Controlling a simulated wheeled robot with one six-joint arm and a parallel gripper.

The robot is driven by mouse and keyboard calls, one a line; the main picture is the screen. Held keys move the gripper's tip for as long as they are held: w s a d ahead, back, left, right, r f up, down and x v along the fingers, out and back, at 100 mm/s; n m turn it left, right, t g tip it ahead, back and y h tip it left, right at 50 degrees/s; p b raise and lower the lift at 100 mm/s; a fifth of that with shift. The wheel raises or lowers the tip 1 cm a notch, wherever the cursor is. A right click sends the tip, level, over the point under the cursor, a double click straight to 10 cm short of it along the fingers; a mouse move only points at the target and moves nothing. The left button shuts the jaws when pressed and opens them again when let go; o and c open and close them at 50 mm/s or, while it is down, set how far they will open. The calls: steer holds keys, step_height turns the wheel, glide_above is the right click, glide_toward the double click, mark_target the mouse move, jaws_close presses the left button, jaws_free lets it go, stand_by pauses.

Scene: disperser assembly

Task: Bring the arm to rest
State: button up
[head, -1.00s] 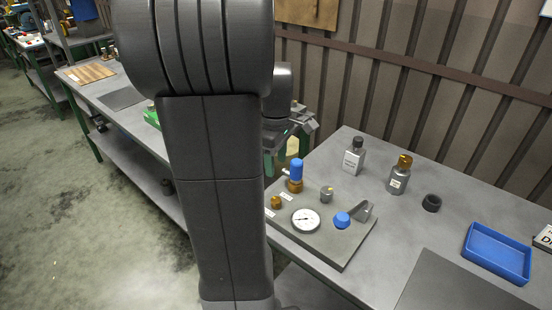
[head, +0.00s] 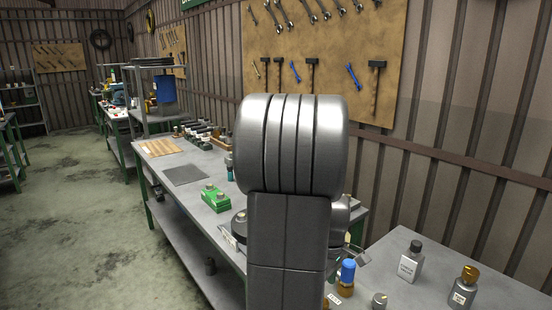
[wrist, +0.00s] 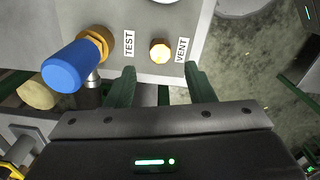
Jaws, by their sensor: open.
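In the wrist view, my gripper (wrist: 160,72) is open, with its two dark green fingers apart and nothing between them. A small brass fitting (wrist: 159,51) by the VENT label lies just beyond the gap between the fingertips. A blue-capped brass fitting (wrist: 78,64) by the TEST label is left of the fingers. Both sit on a grey plate (wrist: 207,20). In the head view, my arm stands upright in the middle and hides most of the gripper. The blue-capped fitting (head: 347,273) shows just right of the arm.
The left bench holds a green block (head: 215,198), a dark mat (head: 185,175) and a wooden board (head: 160,147). The floor (head: 75,215) at left is open.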

step_height(320, 180, down, 6)
steer(key=shift+f, duration=0.1)
stand_by(0.5)
step_height(320, 180, up, 13)
step_height(320, 180, down, 13)
steer(key=shift+f, duration=0.1)
steer(key=m, duration=0.4)
steer(key=shift+m+p, duration=0.3)
steer(key=shift+p, duration=0.1)
steer(key=m+p, duration=0.1)
steer(key=m, duration=0.4)
steer(key=m+p, duration=0.1)
steer(key=m, duration=0.2)
steer(key=m+p, duration=0.1)
steer(key=m, duration=0.1)
steer(key=shift+r+m, duration=0.2)
steer(key=shift+m, duration=0.2)
steer(key=m+p, duration=0.1)
steer(key=m, duration=0.3)
steer(key=shift+m+p, duration=0.4)
